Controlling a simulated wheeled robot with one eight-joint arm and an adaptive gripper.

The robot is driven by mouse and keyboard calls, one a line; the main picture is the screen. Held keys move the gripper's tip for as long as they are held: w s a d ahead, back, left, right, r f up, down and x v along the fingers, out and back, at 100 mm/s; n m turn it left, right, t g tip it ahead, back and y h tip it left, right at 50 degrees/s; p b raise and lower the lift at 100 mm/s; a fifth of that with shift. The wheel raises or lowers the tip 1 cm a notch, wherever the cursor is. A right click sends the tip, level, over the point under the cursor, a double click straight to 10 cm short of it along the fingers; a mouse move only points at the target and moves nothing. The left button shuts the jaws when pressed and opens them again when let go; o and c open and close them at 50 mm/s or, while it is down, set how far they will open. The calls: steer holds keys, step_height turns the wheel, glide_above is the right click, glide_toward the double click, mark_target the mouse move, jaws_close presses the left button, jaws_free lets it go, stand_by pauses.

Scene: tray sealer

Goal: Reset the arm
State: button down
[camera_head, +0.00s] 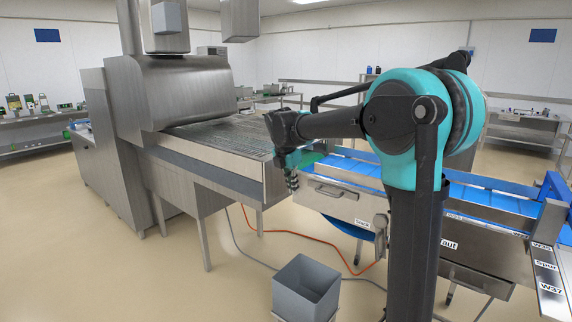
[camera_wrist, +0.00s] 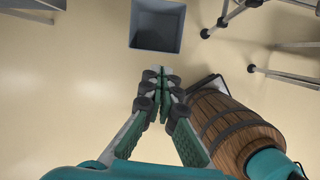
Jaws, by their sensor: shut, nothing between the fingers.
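My arm stretches from the right foreground of the head view, bent at a large teal joint, and reaches left. My gripper (camera_head: 292,184) hangs down at its end, in front of the conveyor machine. In the wrist view my gripper (camera_wrist: 162,72) points toward the floor, with its green-padded fingers together and nothing between them. It is above the floor and apart from the grey bin (camera_wrist: 139,42), which lies just past the fingertips in that view.
The open grey bin (camera_head: 299,295) stands on the floor near my arm. A steel machine with a mesh belt (camera_head: 226,133) is at left, and a blue conveyor (camera_head: 357,168) runs behind my arm. An orange cable (camera_head: 318,240) crosses the floor. Floor at left is clear.

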steer(key=s+d+f+m, duration=0.5)
steer(key=s+f+m, duration=0.2)
steer(key=s+m, duration=0.2)
steer(key=s+d+f+m+t+y, duration=0.1)
steer(key=s+d+f+m, duration=0.5)
steer(key=s+m, duration=0.3)
steer(key=s+d+f+m, duration=0.5)
steer(key=s+f+m, duration=0.3)
steer(key=s, duration=0.3)
steer(key=shift+s+d+f+m+t+y, duration=0.2)
steer(key=shift+s+d+m+t+y, duration=0.15)
steer(key=shift+m, duration=0.25)
